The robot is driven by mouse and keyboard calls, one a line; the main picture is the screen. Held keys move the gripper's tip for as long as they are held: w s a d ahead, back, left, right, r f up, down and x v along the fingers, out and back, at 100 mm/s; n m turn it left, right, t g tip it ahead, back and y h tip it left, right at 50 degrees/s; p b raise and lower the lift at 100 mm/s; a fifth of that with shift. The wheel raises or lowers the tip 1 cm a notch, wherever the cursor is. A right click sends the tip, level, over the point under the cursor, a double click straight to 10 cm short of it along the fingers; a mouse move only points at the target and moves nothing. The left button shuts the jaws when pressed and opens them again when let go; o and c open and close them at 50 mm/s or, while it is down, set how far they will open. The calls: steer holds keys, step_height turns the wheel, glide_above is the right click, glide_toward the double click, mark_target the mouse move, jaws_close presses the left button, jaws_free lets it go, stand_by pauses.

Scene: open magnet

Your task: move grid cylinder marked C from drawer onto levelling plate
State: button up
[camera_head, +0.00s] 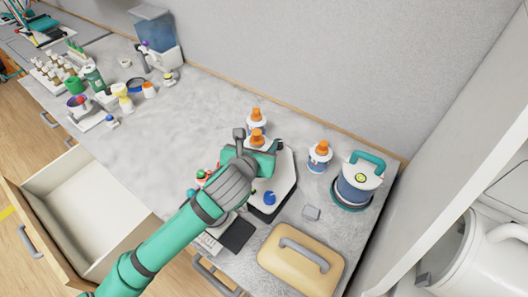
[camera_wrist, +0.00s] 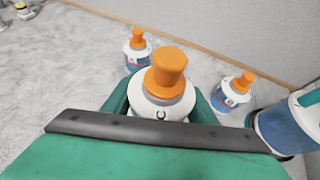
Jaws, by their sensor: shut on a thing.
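My gripper (camera_wrist: 160,105) is shut on the grid cylinder marked C (camera_wrist: 165,82), a white body with an orange top and a "C" on its front. The cylinder looks upright between the fingers. In the head view its orange top (camera_head: 257,137) shows just beyond my gripper (camera_head: 252,150). A white plate with a dark edge (camera_head: 286,178), apparently the levelling plate, lies on the counter beside and partly under my gripper. I cannot tell whether the cylinder touches it. The drawer (camera_head: 118,228) is open at the lower left, its visible inside empty.
Two similar orange-topped cylinders stand behind (camera_head: 256,117) and right (camera_head: 320,154) of the held one. A blue-and-white canister with a green handle (camera_head: 357,180) stands at right. A beige handled case (camera_head: 300,262) lies in front. The counter's middle left (camera_head: 150,125) is clear.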

steer(key=shift+w+d+f, duration=0.15)
steer(key=shift+d+f, duration=0.4)
steer(key=shift+f, duration=0.05)
steer(key=shift+a+f, duration=0.1)
steer(key=shift+f, duration=1.45)
steer(key=o, duration=1.3)
steer(key=shift+w, duration=0.1)
